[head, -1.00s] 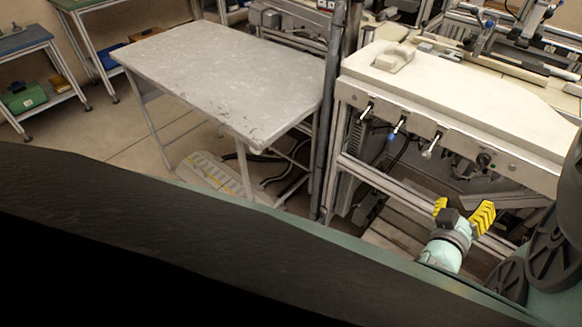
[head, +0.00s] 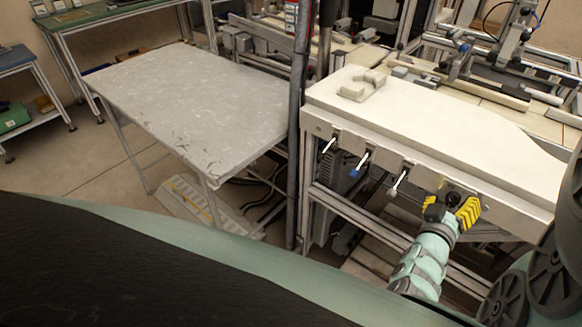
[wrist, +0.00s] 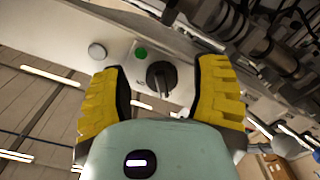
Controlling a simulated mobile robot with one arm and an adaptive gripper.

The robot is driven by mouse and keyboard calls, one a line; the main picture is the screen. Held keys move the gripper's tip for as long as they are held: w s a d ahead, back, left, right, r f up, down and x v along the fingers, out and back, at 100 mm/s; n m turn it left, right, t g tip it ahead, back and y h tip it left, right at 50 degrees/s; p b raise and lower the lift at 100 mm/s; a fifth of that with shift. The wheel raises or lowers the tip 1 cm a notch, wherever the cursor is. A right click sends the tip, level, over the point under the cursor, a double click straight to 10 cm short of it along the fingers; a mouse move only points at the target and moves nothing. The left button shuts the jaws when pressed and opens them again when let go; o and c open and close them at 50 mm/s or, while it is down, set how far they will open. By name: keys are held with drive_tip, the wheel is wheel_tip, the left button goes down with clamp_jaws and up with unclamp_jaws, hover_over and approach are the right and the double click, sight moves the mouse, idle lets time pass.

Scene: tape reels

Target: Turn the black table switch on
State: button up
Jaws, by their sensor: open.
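The black rotary switch (wrist: 160,77) sits on the pale front panel of the white table, with a round base and a raised handle. In the wrist view it lies between the two yellow fingers of my gripper (wrist: 162,70), with a gap on each side. My gripper is open and faces the panel. In the head view my gripper (head: 451,208) is at the table's front edge, right of the levers, and mostly hides the switch. A green round indicator (wrist: 140,53) is beside the switch.
The white table (head: 440,115) carries a pale block (head: 362,85). A silver round button (wrist: 97,51) and several small levers (head: 398,183) are on the same panel. A grey metal table (head: 200,105) stands to the left, past a dark vertical post (head: 297,130).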

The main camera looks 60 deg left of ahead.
drive_tip(key=shift+w+a, duration=0.1)
drive_tip(key=shift+a, duration=0.05)
drive_tip(key=shift+c, duration=0.2)
drive_tip(key=shift+f, duration=0.1)
clamp_jaws()
idle(0.3)
